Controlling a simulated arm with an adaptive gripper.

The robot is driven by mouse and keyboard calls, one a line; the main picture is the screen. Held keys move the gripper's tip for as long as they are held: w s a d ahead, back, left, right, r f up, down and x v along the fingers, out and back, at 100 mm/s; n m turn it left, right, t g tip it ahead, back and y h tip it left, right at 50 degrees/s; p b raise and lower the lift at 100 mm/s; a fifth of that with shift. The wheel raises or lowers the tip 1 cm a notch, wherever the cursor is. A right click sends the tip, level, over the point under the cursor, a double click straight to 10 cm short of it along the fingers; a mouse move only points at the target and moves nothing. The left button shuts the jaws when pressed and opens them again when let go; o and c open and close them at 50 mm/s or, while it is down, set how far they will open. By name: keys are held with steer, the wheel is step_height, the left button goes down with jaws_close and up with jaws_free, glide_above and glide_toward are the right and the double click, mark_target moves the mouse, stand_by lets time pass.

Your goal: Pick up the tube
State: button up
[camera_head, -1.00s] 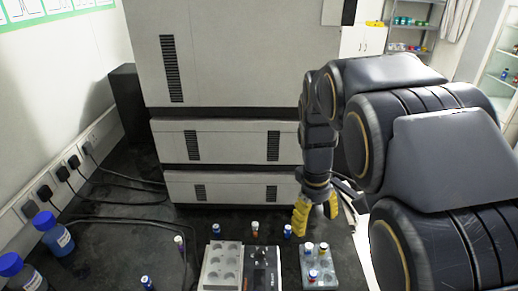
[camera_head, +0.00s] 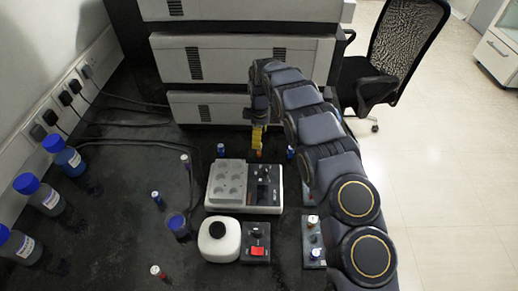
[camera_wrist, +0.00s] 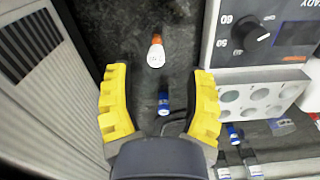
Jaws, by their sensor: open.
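My gripper (camera_head: 257,138) hangs by the instrument's front in the head view, yellow fingers pointing down. In the wrist view my gripper (camera_wrist: 160,72) is open with nothing held. A tube with an orange-brown body and white top (camera_wrist: 156,53) shows just past the fingertips, between their lines. A blue tube (camera_wrist: 164,99) shows in the gap between the fingers, below them on the bench. In the head view a blue tube (camera_head: 221,150) stands left of my gripper and another blue-capped tube (camera_head: 290,152) to its right. Which tube is meant cannot be told.
A white device with a dial (camera_head: 265,199) bears a grey well block (camera_head: 230,178) in front of my gripper. The large grey instrument (camera_head: 215,108) stands close behind. Blue-capped bottles (camera_head: 72,162) are at left. A tube rack (camera_head: 313,256) stands beside my arm.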

steer(key=f, duration=0.6)
steer(key=shift+w+a+f, duration=0.1)
steer(key=shift+w+a, duration=0.1)
steer(key=shift+w, duration=0.05)
steer(key=c, duration=0.9)
